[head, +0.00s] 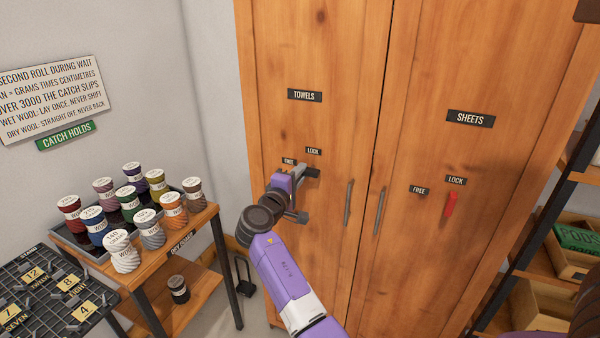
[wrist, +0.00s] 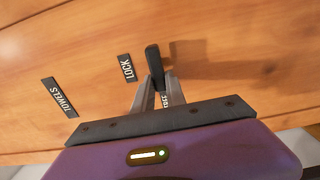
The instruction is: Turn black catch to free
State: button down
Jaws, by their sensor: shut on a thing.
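The black catch (wrist: 153,62) is on the left wardrobe door, the one labelled TOWELS (head: 304,95). My gripper (head: 302,174) is at this door, just below the LOCK label (head: 313,151) and the FREE label (head: 288,161). In the wrist view my gripper (wrist: 160,92) is shut on the black catch, with a finger on each side of it. The LOCK label also shows there (wrist: 126,67), beside the catch; the other small label is partly hidden between the fingers. In the head view the gripper hides most of the catch, so I cannot tell exactly which label it points to.
The right door, labelled SHEETS (head: 470,118), has a red catch (head: 451,204) beneath its own LOCK label. Door handles (head: 348,203) (head: 380,211) stand near the centre seam. A wooden stand with yarn rolls (head: 123,251) is at the left; a shelf rack (head: 540,238) is at the right.

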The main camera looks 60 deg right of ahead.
dwell(0.3)
jog(key=c, duration=1.4)
grip_release()
jog(key=shift+o, duration=0.2)
jog(key=a+b, duration=0.1)
jog(key=a, duration=0.6)
jog(key=shift+s+a+b, duration=0.3)
jog(key=shift+a+b, duration=0.05)
jog(key=shift+a, duration=0.05)
jog(key=shift+w, duration=0.1)
